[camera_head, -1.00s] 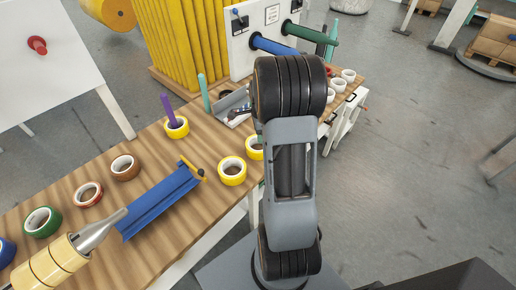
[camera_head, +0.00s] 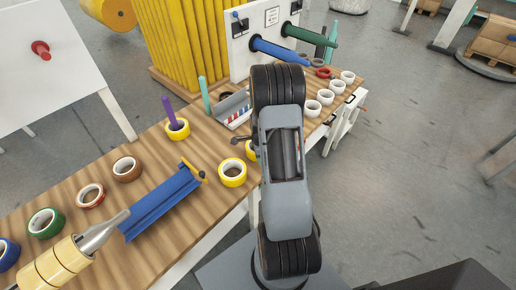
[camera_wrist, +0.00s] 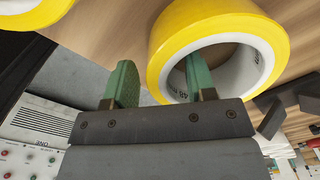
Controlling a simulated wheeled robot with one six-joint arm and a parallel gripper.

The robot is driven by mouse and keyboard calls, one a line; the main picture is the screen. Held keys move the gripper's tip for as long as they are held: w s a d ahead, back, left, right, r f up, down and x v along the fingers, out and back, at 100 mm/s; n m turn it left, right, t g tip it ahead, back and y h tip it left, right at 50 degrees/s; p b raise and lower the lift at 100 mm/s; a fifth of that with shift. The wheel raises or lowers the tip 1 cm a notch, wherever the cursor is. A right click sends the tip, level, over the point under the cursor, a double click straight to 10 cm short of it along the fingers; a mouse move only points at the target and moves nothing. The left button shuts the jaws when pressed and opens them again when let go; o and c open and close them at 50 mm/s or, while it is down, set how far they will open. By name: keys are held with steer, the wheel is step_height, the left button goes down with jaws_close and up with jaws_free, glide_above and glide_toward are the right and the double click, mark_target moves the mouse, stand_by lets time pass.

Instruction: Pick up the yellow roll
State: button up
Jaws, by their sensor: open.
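A yellow roll (camera_wrist: 168,70) with a white core fills the upper middle of the wrist view. My gripper (camera_wrist: 162,82) is open, with two green fingers apart. The right finger overlaps the roll's hole, and the left finger is outside the roll, so its wall shows between them. I cannot tell how deep the right finger reaches or whether either touches. In the head view a yellow roll (camera_head: 251,150) is partly hidden behind my arm. Another yellow roll (camera_head: 232,184) lies just left of it, and a third (camera_head: 178,135) sits around a purple peg.
A blue trough (camera_head: 160,205) lies on the wooden table (camera_head: 95,225). Brown (camera_head: 127,178), red (camera_head: 91,204) and green (camera_head: 45,232) rolls stand left. White rolls (camera_head: 325,97) line the right end. A grey tray (camera_head: 232,105) is behind the yellow rolls.

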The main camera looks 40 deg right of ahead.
steer(key=shift+f, duration=0.15)
steer(key=shift+c, duration=0.5)
jaws_close()
